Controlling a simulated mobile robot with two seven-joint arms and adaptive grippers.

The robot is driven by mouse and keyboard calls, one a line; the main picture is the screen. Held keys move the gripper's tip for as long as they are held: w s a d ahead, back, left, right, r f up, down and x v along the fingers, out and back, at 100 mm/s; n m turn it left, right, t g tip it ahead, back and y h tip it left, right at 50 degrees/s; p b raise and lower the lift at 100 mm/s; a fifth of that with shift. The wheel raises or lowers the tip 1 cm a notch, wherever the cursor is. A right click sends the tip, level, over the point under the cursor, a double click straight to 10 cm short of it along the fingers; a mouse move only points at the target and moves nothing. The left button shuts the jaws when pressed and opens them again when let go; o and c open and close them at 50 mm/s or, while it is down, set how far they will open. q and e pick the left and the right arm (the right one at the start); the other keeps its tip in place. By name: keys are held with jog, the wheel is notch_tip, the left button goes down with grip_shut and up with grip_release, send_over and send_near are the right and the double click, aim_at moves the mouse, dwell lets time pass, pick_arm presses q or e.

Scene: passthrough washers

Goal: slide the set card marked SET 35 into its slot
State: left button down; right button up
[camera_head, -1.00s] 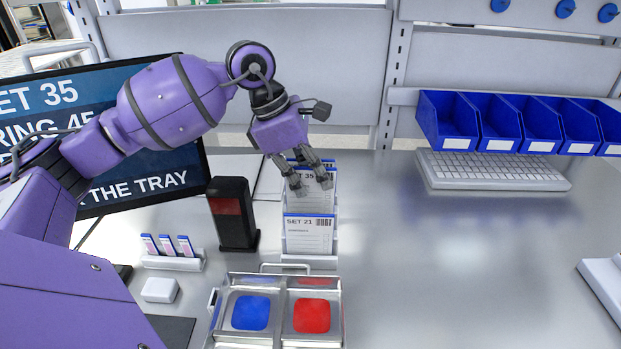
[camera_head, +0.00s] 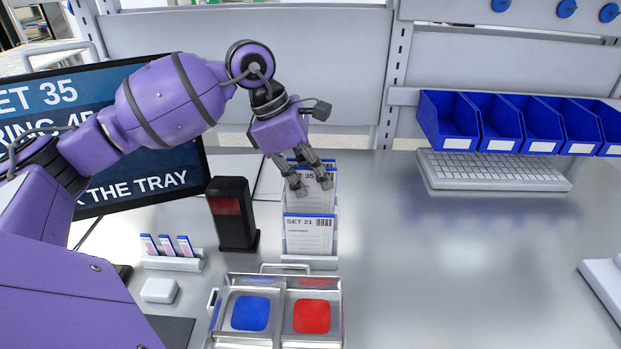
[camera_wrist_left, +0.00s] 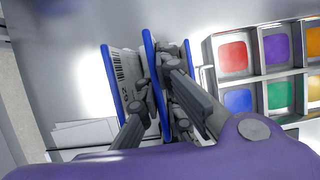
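The card marked SET 35 (camera_head: 318,199) stands upright in the card rack (camera_head: 311,262), behind and above the card marked SET 21 (camera_head: 308,240). My left gripper (camera_head: 314,187) points down at the SET 35 card, its fingers covering part of that card's face. In the left wrist view, the fingers (camera_wrist_left: 153,92) lie on either side of a blue-edged card, with a gap between the tips. The fingers look open, though contact with the card is hard to see. The lower part of the card and its slot are hidden. My right gripper is not in view.
A dark post with a red panel (camera_head: 229,207) stands close left of the rack. A tray with blue and red pads (camera_head: 277,280) lies in front. A small holder with cards (camera_head: 172,263) is at left. Blue bins (camera_head: 455,120) and a keyboard (camera_head: 490,170) are right; the middle right table is clear.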

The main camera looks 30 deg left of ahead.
aim_at(311, 196)
pick_arm(q)
jog(key=shift+f, duration=0.3)
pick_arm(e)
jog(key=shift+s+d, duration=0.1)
pick_arm(q)
jog(key=shift+f+b, duration=0.3)
jog(key=shift+f, duration=0.2)
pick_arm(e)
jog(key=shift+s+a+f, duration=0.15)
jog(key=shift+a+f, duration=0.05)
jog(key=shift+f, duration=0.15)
pick_arm(q)
jog(key=shift+f, duration=0.25)
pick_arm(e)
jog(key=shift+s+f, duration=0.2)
pick_arm(q)
jog(key=shift+f, duration=0.35)
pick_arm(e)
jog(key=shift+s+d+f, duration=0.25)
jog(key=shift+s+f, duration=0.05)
pick_arm(q)
jog(key=shift+f, duration=0.15)
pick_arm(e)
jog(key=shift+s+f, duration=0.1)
pick_arm(q)
jog(key=shift+f+b, duration=0.5)
jog(key=shift+f, duration=0.05)
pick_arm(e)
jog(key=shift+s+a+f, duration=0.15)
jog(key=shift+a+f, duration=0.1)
